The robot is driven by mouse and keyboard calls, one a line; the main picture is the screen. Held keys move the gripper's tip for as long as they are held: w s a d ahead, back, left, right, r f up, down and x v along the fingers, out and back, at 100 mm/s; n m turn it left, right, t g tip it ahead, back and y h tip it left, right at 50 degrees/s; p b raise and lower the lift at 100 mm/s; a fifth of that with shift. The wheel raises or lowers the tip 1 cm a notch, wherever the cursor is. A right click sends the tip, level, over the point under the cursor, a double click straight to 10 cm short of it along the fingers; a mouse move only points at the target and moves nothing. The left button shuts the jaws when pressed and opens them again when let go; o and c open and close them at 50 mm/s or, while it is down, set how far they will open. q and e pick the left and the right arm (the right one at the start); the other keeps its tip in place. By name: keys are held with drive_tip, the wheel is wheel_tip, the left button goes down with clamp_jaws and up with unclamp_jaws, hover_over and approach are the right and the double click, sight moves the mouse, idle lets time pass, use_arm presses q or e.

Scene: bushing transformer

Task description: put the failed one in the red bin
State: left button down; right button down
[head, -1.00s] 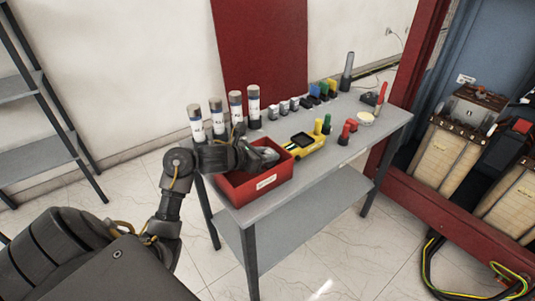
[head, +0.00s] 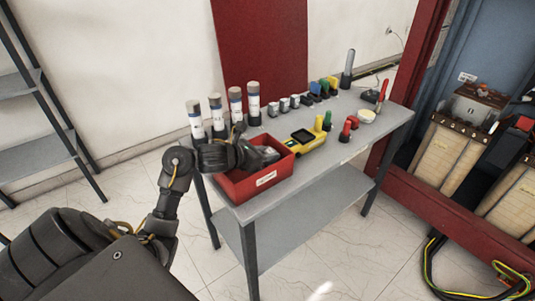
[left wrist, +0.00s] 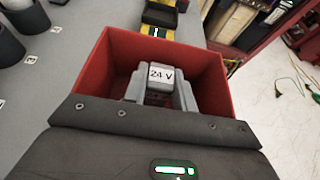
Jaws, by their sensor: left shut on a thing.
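The red bin (head: 267,182) stands at the near left end of the grey table, with a white label on its front. My left gripper (head: 266,156) is over the bin, its fingers reaching down within the rim. In the left wrist view it (left wrist: 160,97) is shut on a small block with a white "24 V" label (left wrist: 161,74). The red walls of the bin (left wrist: 210,75) surround the block and the fingers. The bin floor is mostly hidden, so I cannot tell whether the block touches it. My right gripper is not in view.
Small grey pieces (head: 284,104), coloured pieces and red and green items (head: 327,122) stand farther right on the table (head: 366,142).

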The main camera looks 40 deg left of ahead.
use_arm(q)
drive_tip(key=c, duration=1.1)
unclamp_jaws()
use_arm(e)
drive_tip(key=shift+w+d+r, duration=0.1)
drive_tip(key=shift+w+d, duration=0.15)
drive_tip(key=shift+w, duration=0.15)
use_arm(q)
drive_tip(key=shift+r+p, duration=0.4)
drive_tip(key=shift+p, duration=0.15)
drive_tip(key=shift+r+p, duration=0.5)
drive_tip(key=shift+p, duration=0.15)
drive_tip(key=v, duration=0.6)
drive_tip(key=b+v, duration=0.1)
drive_tip(key=v, duration=0.5)
drive_tip(key=shift+f, duration=0.25)
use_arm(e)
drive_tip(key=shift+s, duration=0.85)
use_arm(q)
drive_tip(key=shift+s, duration=0.1)
